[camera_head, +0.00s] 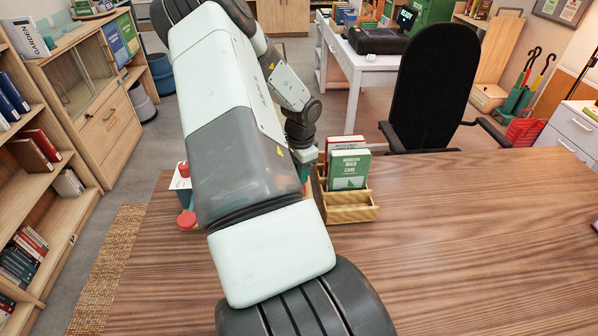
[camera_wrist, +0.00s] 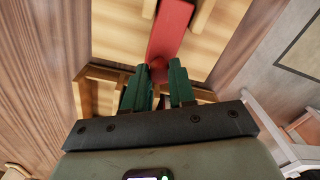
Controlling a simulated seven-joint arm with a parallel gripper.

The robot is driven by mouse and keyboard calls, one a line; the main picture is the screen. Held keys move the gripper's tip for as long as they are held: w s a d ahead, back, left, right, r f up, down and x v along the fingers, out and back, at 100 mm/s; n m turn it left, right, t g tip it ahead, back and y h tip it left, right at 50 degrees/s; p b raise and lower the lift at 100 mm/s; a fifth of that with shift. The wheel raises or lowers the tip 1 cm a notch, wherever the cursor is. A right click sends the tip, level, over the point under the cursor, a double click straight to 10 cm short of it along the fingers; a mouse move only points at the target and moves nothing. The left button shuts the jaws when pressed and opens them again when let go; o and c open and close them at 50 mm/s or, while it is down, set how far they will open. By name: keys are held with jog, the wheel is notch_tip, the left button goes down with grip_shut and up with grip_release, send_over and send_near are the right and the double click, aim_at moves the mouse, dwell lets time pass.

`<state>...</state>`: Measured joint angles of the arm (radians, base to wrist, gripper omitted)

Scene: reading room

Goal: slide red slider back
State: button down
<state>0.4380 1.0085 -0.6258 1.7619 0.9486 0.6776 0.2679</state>
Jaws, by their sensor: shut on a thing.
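The red slider (camera_wrist: 170,28) is a long red bar with a rounded red knob, seen in the wrist view running up from my fingertips over a light wooden surface. My gripper (camera_wrist: 160,75) has two dark green fingers, shut on the knob from both sides. In the head view my own arm hides the slider and the fingertips.
A wooden holder (camera_head: 350,214) with a green book (camera_head: 348,168) stands on the table just right of my wrist. Small red and blue parts (camera_head: 186,219) show left of my arm. The table's right side (camera_head: 480,230) is clear. A black chair (camera_head: 432,85) stands behind it.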

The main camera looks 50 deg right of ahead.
jog(key=shift+s+d, duration=0.95)
jog(key=c, duration=0.9)
grip_release()
jog(key=shift+w+a+r, duration=0.1)
jog(key=r, duration=1)
jog(key=shift+s+r, duration=0.2)
jog(key=shift+r, duration=0.15)
